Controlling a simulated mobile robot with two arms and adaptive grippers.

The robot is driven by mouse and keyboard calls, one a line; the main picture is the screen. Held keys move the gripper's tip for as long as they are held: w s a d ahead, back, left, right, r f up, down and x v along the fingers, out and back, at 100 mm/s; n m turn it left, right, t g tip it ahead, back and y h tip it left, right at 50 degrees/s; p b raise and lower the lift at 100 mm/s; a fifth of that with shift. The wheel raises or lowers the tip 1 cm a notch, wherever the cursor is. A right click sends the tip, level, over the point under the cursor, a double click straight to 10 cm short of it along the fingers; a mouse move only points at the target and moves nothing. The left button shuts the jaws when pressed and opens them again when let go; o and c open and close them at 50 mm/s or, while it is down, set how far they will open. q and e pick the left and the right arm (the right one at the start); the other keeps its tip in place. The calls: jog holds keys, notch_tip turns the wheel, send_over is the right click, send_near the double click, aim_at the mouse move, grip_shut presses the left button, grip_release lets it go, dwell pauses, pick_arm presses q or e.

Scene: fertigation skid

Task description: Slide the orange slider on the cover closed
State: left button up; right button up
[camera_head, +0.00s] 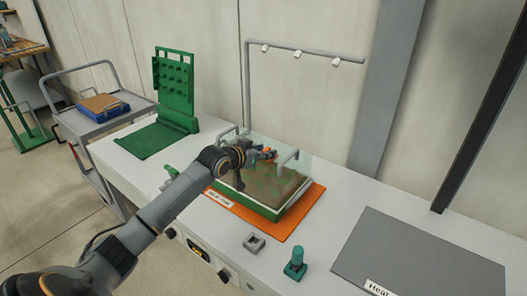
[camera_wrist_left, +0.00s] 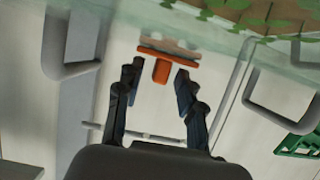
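A clear cover (camera_head: 270,151) with two grey handles lies over a green tray (camera_head: 247,201) of brown material. The orange slider (camera_head: 268,152) is on the cover, just beyond my left gripper (camera_head: 258,154). In the left wrist view the orange slider (camera_wrist_left: 161,70) shows as a bar with a short tab. My left gripper (camera_wrist_left: 157,76) is open there, with one fingertip on each side of the tab. A gap shows between the tab and each finger; whether the fingers are level with it in depth I cannot tell. My right gripper is out of view.
The cover's handles (camera_head: 288,158) stand up near the left gripper. The tray rests on an orange mat (camera_head: 285,228). A grey block (camera_head: 254,243), a green knob-like part (camera_head: 295,262) and a grey panel (camera_head: 420,262) lie nearer and right. A green rack (camera_head: 174,80) stands at left.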

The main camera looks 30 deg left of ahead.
pick_arm(q)
jog(key=shift+s+a+r, duration=0.1)
jog(key=shift+s+a, duration=0.05)
jog(key=shift+s, duration=0.25)
jog(key=d+v, duration=0.1)
jog(key=v, duration=1)
jog(key=shift+a, duration=0.35)
jog(key=shift+s, duration=0.1)
